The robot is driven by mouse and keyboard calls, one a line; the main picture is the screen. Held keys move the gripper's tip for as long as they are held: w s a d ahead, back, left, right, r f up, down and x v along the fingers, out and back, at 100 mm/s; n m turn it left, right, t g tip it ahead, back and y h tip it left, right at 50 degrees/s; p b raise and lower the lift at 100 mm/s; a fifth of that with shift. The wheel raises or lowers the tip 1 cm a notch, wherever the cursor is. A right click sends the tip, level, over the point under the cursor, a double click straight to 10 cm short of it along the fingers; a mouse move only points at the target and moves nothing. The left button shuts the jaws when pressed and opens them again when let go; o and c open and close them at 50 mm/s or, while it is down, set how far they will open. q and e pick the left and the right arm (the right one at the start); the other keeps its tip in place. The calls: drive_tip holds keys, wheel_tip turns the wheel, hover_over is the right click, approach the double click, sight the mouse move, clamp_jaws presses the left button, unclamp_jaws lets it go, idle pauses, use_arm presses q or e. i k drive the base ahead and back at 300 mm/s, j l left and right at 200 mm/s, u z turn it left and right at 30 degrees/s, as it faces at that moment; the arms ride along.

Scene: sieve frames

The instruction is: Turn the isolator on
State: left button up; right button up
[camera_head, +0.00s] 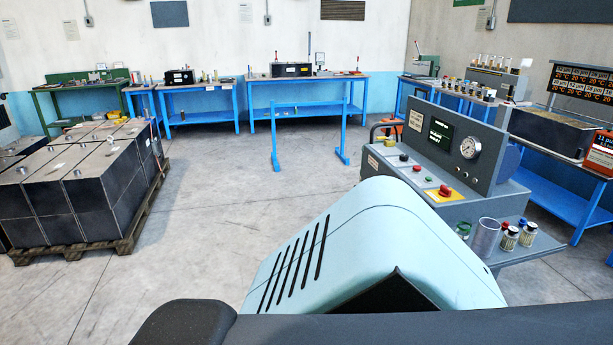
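I cannot tell for certain which thing is the isolator. A grey control console (485,122) stands at the right with a lit dark screen (441,132) and a round dial gauge (470,147). Its sloping panel carries small knobs and buttons, and a red mushroom button (444,190) on a yellow plate. Small grey boxes with conduits are on the back wall, one at the left (88,21) and one at the middle (267,19). A similar box (491,22) is on the right wall. Their switch positions are too small to read. Neither of my grippers is in view.
Dark metal blocks (75,207) stand on a wooden pallet (130,232) at the left. Blue workbenches (207,87) line the back wall. A clear cup (485,238) and small jars (510,238) stand on the console's shelf. Open floor (225,180) lies between pallet and console.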

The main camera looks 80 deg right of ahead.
sight(444, 190)
drive_tip(key=z, duration=3.5)
drive_tip(key=i+j+z, duration=0.1)
drive_tip(key=i+z, duration=0.15)
drive_tip(key=i, duration=0.15)
drive_tip(key=i+j+z, duration=0.3)
drive_tip(key=i, duration=0.15)
drive_tip(key=i+j+z, duration=0.25)
drive_tip(key=i+l, duration=0.05)
drive_tip(key=i, duration=0.1)
